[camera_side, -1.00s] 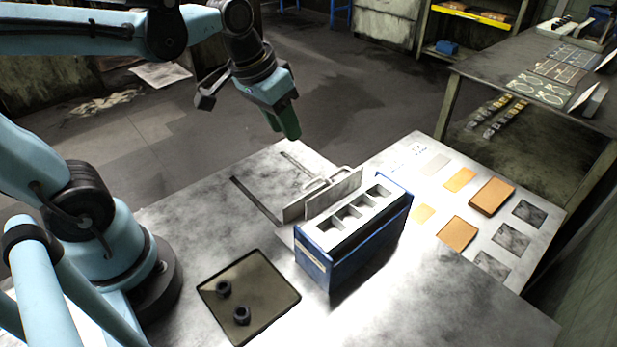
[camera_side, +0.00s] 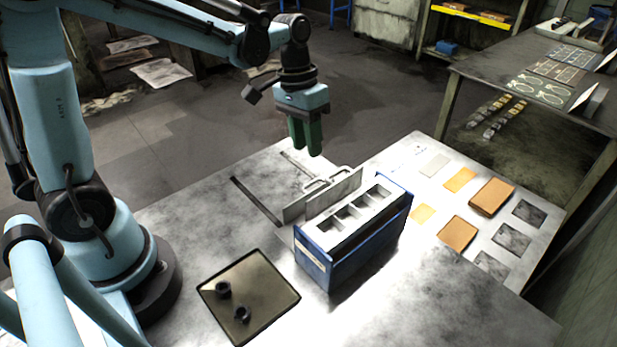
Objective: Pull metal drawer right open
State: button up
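Two upright metal plates stand beside the blue box, a nearer left one (camera_side: 296,209) and a right one (camera_side: 337,190). Bent metal handles (camera_side: 318,184) show between and behind them. Which piece is the right metal drawer I cannot tell for sure. My gripper (camera_side: 308,152) has green fingers pointing down. It is in the air, above and behind the handles in the picture, and appears apart from them. A thin dark line separates the fingers, but the angle hides how wide the gap is. I see nothing held.
The blue box (camera_side: 313,265) with a grey slotted top stands right of the plates. Dark slots (camera_side: 256,200) run in the metal table. A tray (camera_side: 262,278) with two dark nuts lies in front. Orange pieces (camera_side: 458,234) lie on the pale panel at right.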

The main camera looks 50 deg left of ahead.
jog(key=f, duration=0.5)
jog(key=d+f, duration=0.1)
jog(key=f, duration=0.1)
jog(key=shift+d+f, duration=0.1)
jog(key=shift+f, duration=0.1)
grip_shut()
dwell(1.3)
